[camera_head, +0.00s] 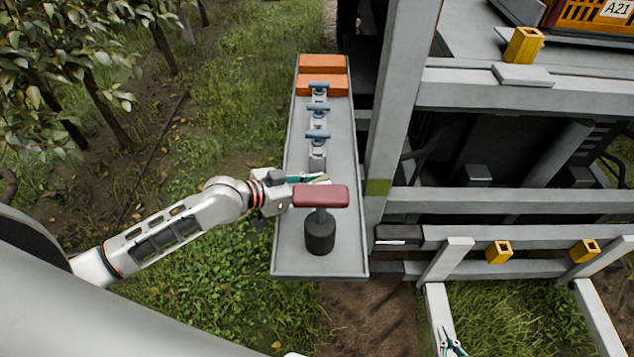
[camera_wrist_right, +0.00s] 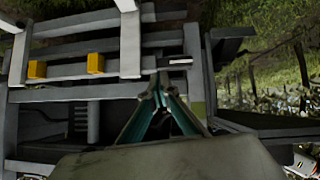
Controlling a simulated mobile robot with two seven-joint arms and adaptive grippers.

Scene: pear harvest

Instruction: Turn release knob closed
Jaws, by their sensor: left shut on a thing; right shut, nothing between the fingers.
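A red T-shaped handle (camera_head: 321,196) stands upright on a black round base (camera_head: 320,236) at the near end of a long grey panel (camera_head: 343,255). My left gripper (camera_head: 314,180) reaches in from the left just beyond the handle's far edge. Its teal fingers are shut on a small yellow-green piece (camera_head: 319,181), partly hidden by the fingers and the handle. I cannot tell its turn angle. My right gripper (camera_head: 452,348) is shut and empty at the bottom edge, away from the panel. It also shows in the right wrist view (camera_wrist_right: 162,78), fingertips together.
Several blue valve handles (camera_head: 318,110) line the panel, with orange blocks (camera_head: 322,84) at its far end. A grey metal frame (camera_head: 400,100) with yellow brackets (camera_head: 499,251) stands to the right. Grass and trees (camera_head: 95,70) lie to the left.

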